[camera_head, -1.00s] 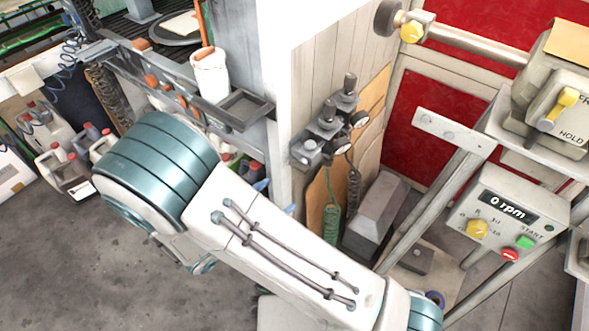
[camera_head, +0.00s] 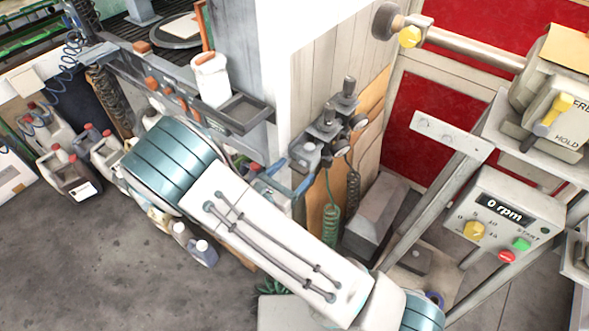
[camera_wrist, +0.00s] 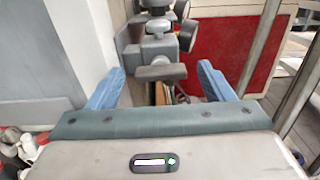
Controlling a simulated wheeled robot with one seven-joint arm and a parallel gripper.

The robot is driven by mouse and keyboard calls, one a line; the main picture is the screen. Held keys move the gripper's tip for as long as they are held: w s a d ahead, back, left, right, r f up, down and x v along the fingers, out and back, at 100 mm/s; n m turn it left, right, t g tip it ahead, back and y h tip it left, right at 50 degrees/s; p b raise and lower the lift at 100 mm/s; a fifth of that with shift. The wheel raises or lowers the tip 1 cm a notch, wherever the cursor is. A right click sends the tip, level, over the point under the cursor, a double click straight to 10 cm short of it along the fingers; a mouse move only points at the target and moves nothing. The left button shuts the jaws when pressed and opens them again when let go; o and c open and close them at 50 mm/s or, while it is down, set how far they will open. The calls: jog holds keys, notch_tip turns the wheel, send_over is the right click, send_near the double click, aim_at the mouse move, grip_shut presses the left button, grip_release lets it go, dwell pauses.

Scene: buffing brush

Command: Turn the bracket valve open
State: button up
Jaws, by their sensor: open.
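A grey valve and regulator assembly (camera_head: 328,122) with upright knobs and round gauges is mounted on the wall corner. In the wrist view, the assembly's body (camera_wrist: 157,28) stands just ahead, with a flat grey bar like a handle (camera_wrist: 161,73) at its near end. Which part is the bracket valve is not certain. My gripper (camera_wrist: 160,68) is open, its two blue fingers on either side of the bar in the picture, with visible gaps. No contact shows. In the head view my arm hides much of the gripper; a blue finger (camera_head: 293,189) shows just below left of the assembly.
A grey rail with a tray (camera_head: 243,112) and white cup (camera_head: 211,78) runs left of the wall corner. Coiled hoses (camera_head: 331,215) hang below the assembly. A control box (camera_head: 503,218) reading 0 rpm stands right. Canisters (camera_head: 70,172) stand on the floor left.

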jog(key=shift+w+d, duration=0.35)
jog(key=shift+w, duration=0.1)
jog(key=c, duration=1)
